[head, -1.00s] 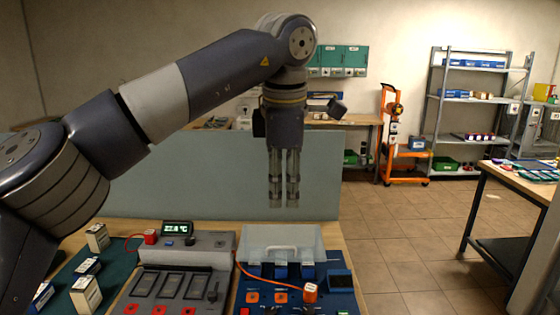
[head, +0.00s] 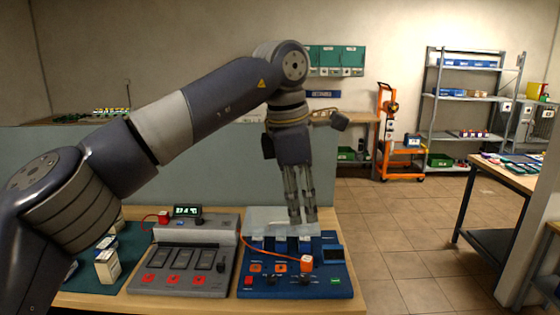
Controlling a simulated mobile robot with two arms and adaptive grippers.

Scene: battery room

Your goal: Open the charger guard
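The charger guard (head: 266,216) is a clear, pale cover at the back of the blue charger (head: 255,289) on the bench. It looks down over the rear slots; its handle cannot be made out now. My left gripper (head: 302,221) comes down from above, slightly tilted, with its fingertips in front of the guard's right part in the picture. Its two fingers are close together with a narrow gap. Whether they touch or hold the guard cannot be told. My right gripper is not in view.
An orange plug (head: 306,263) with a cable sits on the charger's front. A grey charger (head: 214,283) with a display (head: 187,211) stands to its left.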

